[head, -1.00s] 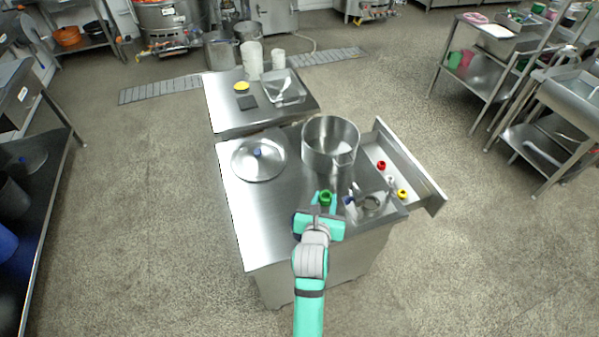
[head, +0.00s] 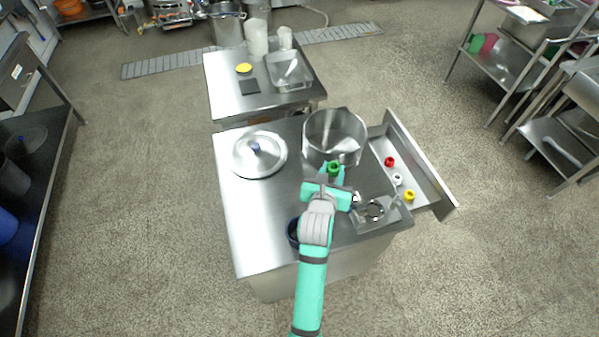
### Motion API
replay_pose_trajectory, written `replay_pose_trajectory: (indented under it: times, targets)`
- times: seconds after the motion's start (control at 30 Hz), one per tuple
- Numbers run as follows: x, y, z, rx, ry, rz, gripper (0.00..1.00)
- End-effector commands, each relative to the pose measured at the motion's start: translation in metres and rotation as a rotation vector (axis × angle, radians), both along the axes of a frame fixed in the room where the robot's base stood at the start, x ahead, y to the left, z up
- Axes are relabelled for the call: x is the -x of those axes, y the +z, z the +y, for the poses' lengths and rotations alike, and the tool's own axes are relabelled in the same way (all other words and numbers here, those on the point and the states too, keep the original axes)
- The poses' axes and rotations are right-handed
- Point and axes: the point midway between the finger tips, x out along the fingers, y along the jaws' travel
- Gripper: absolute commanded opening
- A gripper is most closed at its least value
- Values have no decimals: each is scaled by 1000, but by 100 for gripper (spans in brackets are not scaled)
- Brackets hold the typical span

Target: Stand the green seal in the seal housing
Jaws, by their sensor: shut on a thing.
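The green seal (head: 334,168) is a small green ring between the fingertips of my gripper (head: 332,174). My gripper is shut on it, in front of the large steel pot, over the steel worktop (head: 245,220). The fingers partly hide the seal's lower side. What looks like the seal housing, a grey metal block with a round dark-ringed opening (head: 375,211), sits at the worktop's right front, to the right of and nearer than my gripper. The seal is apart from it.
The open steel pot (head: 335,137) stands behind my gripper. An open drawer (head: 433,181) on the right holds red (head: 390,161), white (head: 397,180) and yellow (head: 410,196) rings. A dark blue round thing (head: 293,232) is partly behind my arm.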

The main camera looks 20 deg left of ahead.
Motion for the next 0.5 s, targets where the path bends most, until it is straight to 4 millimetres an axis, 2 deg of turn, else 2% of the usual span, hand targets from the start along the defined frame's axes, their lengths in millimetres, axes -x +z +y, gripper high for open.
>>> replay_pose_trajectory:
  times: [0.2,0.33,0.5]
  targets:
    - [0,-4,24,0,25,1,10]
    - [-2,-5,24,2,19,1,10]
    - [-10,-15,36,3,9,0,10]
